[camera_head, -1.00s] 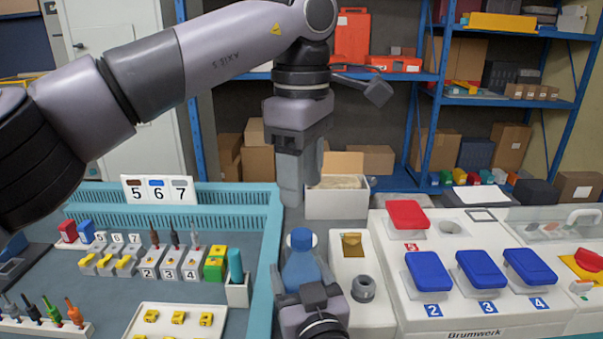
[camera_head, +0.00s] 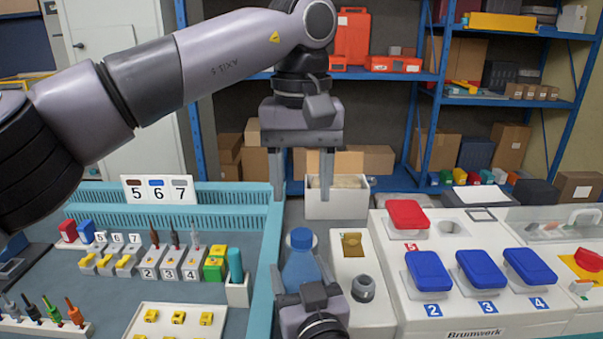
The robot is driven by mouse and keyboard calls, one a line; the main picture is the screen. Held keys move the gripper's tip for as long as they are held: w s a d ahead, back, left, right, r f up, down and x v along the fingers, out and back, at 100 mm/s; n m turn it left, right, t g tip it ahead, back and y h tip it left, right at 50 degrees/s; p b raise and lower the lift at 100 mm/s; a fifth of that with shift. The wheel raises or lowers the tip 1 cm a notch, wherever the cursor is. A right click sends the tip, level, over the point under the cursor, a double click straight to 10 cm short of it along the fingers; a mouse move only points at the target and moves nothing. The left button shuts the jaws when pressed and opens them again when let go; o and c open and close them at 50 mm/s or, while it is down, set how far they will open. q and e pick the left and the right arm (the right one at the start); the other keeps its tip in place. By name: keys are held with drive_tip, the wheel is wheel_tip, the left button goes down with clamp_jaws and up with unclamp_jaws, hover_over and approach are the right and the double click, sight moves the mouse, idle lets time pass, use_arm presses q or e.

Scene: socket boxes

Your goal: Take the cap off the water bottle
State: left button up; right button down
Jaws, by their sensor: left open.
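The water bottle (camera_head: 301,270) is blue and stands upright between the teal tray and the white units. Its darker blue cap (camera_head: 301,238) is on top. My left gripper (camera_head: 302,192) hangs above the cap, pointing down, with its two fingers wide apart and nothing between them. A gap shows between its fingertips and the cap. My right gripper (camera_head: 310,296) comes in from the bottom, at the lower part of the bottle.
A teal-edged tray (camera_head: 262,300) with tools and small blocks lies to the left. A white unit (camera_head: 350,308) with a grey knob stands close right of the bottle, beside a panel (camera_head: 470,312) with blue and red lids. A white box (camera_head: 337,204) stands behind.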

sight(302, 233)
use_arm(q)
wheel_tip(302, 233, down, 7)
drive_tip(key=shift+f, duration=0.15)
idle(0.4)
clamp_jaws()
